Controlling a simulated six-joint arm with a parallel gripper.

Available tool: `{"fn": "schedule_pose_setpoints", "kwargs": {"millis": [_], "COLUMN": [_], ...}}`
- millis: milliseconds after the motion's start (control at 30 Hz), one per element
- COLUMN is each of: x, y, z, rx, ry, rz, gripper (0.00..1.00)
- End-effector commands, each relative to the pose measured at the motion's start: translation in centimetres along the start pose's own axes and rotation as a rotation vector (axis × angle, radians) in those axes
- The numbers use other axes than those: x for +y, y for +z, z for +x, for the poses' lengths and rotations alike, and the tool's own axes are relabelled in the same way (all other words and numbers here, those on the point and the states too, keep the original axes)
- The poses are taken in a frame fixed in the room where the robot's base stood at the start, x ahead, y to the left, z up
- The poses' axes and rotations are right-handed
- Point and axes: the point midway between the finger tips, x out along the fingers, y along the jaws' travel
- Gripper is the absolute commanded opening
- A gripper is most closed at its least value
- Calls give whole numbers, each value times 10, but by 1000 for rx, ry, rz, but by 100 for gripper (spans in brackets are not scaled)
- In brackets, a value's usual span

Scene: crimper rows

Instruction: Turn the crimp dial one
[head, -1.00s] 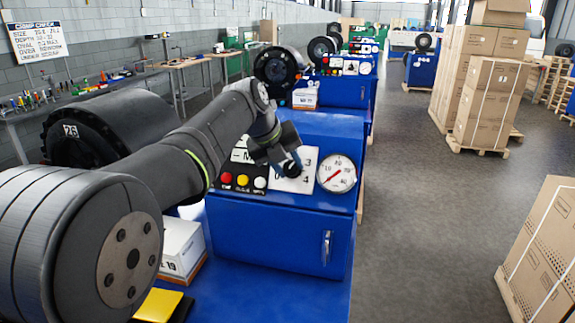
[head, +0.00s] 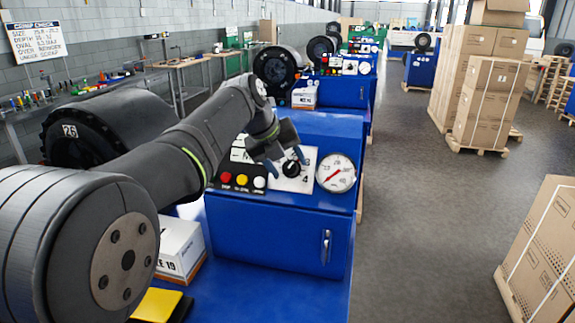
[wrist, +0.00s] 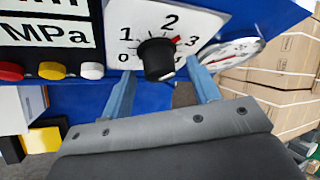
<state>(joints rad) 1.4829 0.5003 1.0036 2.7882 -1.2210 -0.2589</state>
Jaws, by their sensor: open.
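The crimp dial (head: 291,169) is a black round knob on a white plate on the front of the blue machine. In the wrist view the dial (wrist: 156,58) has numbers from 0 to 4 around it, and its red mark points close to 3. My gripper (wrist: 160,74) is open, with one blue finger at the lower left of the knob and the other at its lower right. Clear gaps show between the fingers and the knob, and nothing is held. In the head view my gripper (head: 281,158) is just in front of the plate and hides part of it.
A pressure gauge (head: 336,173) sits right of the dial. Red, yellow and white buttons (head: 242,180) and an MPa display (wrist: 48,34) sit to its left. A white box (head: 180,248) stands on the blue bench at lower left.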

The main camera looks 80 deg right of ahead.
Motion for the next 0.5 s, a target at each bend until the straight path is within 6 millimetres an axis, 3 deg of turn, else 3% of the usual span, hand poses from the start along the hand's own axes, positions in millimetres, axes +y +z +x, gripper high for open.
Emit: {"fn": "schedule_pose_setpoints", "kwargs": {"millis": [500], "x": [0], "y": [1], "z": [-119], "rx": [-4], "ry": [-1], "rz": [0], "gripper": [56]}}
